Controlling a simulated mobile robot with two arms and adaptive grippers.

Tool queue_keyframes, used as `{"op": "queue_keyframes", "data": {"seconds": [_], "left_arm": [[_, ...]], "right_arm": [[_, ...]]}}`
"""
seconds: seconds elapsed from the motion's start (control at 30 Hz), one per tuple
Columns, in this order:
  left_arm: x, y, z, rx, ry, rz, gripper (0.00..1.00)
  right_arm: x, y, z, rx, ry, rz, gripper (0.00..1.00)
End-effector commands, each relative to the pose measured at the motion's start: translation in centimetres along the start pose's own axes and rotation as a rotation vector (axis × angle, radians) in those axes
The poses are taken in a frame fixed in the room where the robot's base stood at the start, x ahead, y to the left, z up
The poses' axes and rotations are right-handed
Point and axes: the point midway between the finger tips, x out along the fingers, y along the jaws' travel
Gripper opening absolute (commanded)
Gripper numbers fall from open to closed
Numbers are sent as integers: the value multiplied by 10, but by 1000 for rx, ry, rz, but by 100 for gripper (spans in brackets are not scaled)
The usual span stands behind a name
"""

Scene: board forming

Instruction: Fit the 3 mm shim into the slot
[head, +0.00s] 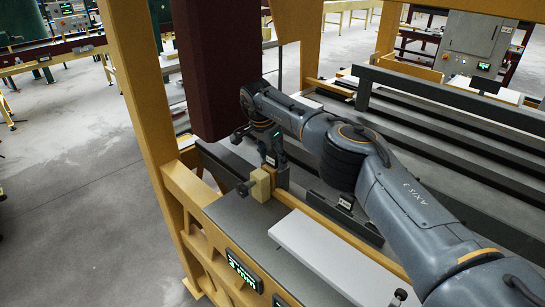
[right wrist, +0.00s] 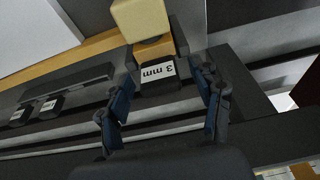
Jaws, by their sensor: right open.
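My right gripper (head: 262,148) reaches in from the right of the head view. In the right wrist view its two blue-padded fingers (right wrist: 165,78) are apart, one to each side of a dark block with a white "3 mm" label (right wrist: 158,76), the shim. I cannot tell whether the fingers touch it. The shim sits right against a beige block (right wrist: 143,18), which also shows in the head view (head: 260,186) on the edge of the grey machine bed. The slot cannot be made out clearly. My left gripper is not in view.
A dark rack (head: 345,203) with other small labelled pieces (right wrist: 47,106) lies to the right on the machine. A lit "3 mm" display (head: 243,270) is on the yellow front. A dark red column (head: 205,70) stands close to the gripper. A pale sheet (head: 330,262) lies on the bed.

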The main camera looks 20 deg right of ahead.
Motion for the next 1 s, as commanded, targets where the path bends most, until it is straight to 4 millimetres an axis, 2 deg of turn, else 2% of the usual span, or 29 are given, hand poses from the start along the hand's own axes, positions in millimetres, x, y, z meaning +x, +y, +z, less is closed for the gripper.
{"op": "queue_keyframes", "data": {"seconds": [0.17, 0.6, 0.8, 1.0], "left_arm": [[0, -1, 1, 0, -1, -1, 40], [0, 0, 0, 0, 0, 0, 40], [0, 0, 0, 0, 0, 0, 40], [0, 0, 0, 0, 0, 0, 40]], "right_arm": [[-15, -1, -1, 0, 1, -2, 65], [-102, -1, 0, 0, 1, -3, 65], [-118, 0, 0, 1, 0, 0, 65], [-120, 0, 0, 0, 0, 0, 65]]}}
